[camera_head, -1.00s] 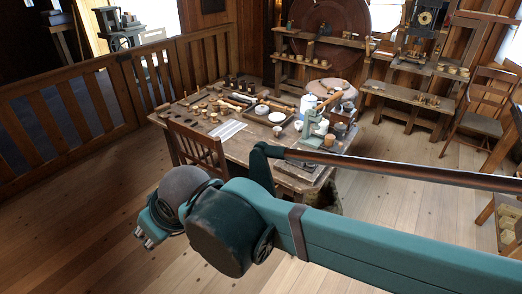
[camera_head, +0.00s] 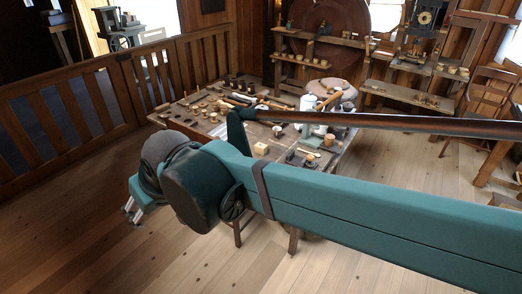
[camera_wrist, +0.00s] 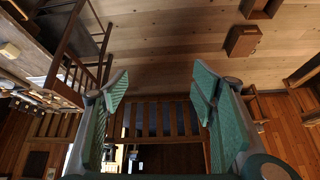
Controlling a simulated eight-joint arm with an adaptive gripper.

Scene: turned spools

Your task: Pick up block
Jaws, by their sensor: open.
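A small pale wooden block (camera_head: 262,148) sits on the near part of the worktable, just beyond my arm. A pale block, which looks like the same one, shows at the left edge of the wrist view (camera_wrist: 9,50) on the tabletop. My gripper (camera_head: 132,212) is left of and nearer than the table, over open floor, apart from the block. In the wrist view its two green fingers (camera_wrist: 160,86) are spread wide with nothing between them.
The worktable (camera_head: 190,127) is crowded with spools, cups and tools. A chair stands at its near side, mostly behind my arm. A wooden railing (camera_head: 88,107) runs behind on the left. The floor (camera_head: 70,235) at left is clear.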

